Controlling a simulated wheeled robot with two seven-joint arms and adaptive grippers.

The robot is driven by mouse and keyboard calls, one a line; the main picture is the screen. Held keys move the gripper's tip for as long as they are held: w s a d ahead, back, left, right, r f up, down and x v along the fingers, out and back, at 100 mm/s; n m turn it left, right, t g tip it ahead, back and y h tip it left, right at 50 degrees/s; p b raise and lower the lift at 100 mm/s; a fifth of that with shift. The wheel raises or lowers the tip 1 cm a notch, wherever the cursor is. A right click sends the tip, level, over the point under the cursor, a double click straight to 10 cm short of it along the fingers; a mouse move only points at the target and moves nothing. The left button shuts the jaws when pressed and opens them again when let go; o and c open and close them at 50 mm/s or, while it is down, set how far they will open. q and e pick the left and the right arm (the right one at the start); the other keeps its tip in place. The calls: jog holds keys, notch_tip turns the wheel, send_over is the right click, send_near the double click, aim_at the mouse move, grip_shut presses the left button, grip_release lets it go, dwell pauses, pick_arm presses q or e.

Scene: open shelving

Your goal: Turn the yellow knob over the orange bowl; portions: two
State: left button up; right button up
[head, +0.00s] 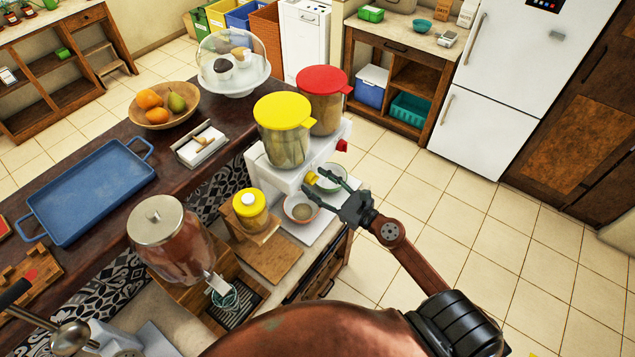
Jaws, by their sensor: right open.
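A white double dispenser (262,160) holds a yellow-lidded container (284,140) and a red-lidded container (325,100). The small yellow knob (311,178) sticks out of its front, below the yellow lid. The orange bowl (287,212) stands below the knob, with some brownish contents. My right gripper (319,181) is open, with its fingertips close by the yellow knob. I cannot tell whether they touch it. The gripper partly hides a pale green bowl (338,170) behind it. My left gripper is not in view.
A red knob (342,145) is on the dispenser's far end. A cake dome (233,58) and fruit bowl (154,115) are behind. Tiled floor at right is clear.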

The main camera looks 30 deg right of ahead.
jog(key=shift+c, duration=0.2)
jog(key=c, duration=1.1)
jog(key=m+p, duration=0.3)
jog(key=shift+r, duration=0.15)
jog(key=m+p, duration=0.3)
jog(key=m, duration=0.1)
jog(key=shift+m+g, duration=0.4)
jog(key=m+p, duration=0.3)
jog(key=m, duration=0.1)
jog(key=shift+d+y, duration=0.1)
jog(key=shift+y, duration=0.2)
jog(key=shift+m+g+p, duration=0.3)
jog(key=shift+m+p, duration=1.1)
jog(key=shift+m, duration=1.1)
